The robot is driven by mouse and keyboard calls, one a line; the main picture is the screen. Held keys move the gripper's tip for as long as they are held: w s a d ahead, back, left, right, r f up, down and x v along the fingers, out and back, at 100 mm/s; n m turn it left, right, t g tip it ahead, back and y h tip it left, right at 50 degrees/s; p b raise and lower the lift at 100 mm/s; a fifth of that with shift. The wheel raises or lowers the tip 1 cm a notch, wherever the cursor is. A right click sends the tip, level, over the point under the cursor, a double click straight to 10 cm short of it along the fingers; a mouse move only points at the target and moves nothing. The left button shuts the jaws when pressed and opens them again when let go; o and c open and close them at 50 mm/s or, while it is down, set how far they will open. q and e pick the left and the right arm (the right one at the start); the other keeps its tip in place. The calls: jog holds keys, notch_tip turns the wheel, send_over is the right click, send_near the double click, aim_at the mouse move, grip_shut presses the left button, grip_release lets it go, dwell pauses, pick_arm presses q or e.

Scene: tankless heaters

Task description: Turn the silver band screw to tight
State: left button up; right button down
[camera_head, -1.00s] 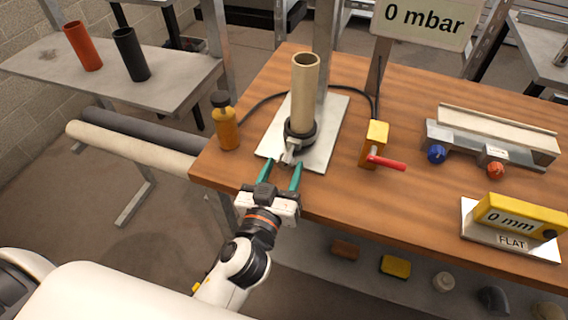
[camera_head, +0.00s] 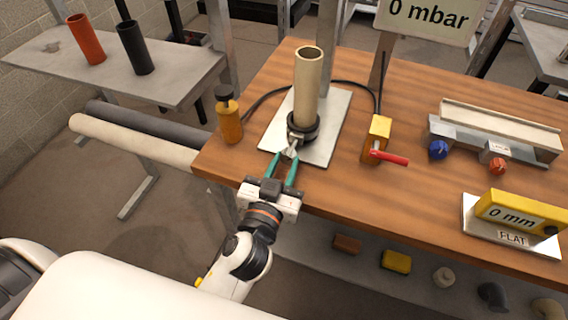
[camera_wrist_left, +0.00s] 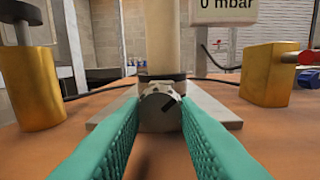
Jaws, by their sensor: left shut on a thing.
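The silver band screw (camera_head: 293,146) sticks out toward me from the dark band (camera_head: 303,126) at the foot of a beige upright pipe (camera_head: 307,85). In the left wrist view the fingertips (camera_wrist_left: 159,108) meet the head's sides. My right gripper is not in view.
The pipe stands on a pale plate (camera_head: 333,119) on the wooden bench (camera_head: 400,205). An amber bottle (camera_head: 229,120) stands left, and a yellow valve with a red lever (camera_head: 388,157) stands right. A sign (camera_head: 427,18) reads 0 mbar. A yellow gauge (camera_head: 520,214) reads 0 mm.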

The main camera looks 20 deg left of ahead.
pick_arm(q)
jog(key=m+p, duration=0.1)
jog(key=m, duration=0.5)
jog(key=shift+r+m, duration=0.15)
jog(key=shift+m, duration=0.15)
jog(key=m, duration=0.3)
jog(key=shift+a+p, duration=0.1)
jog(key=shift+p, duration=0.2)
jog(key=shift+m+t+p, duration=0.3)
jog(key=shift+m, duration=1.6)
jog(key=shift+h, duration=0.3)
jog(key=o, duration=1)
jog(key=shift+c, duration=0.2)
jog(key=shift+f, duration=0.2)
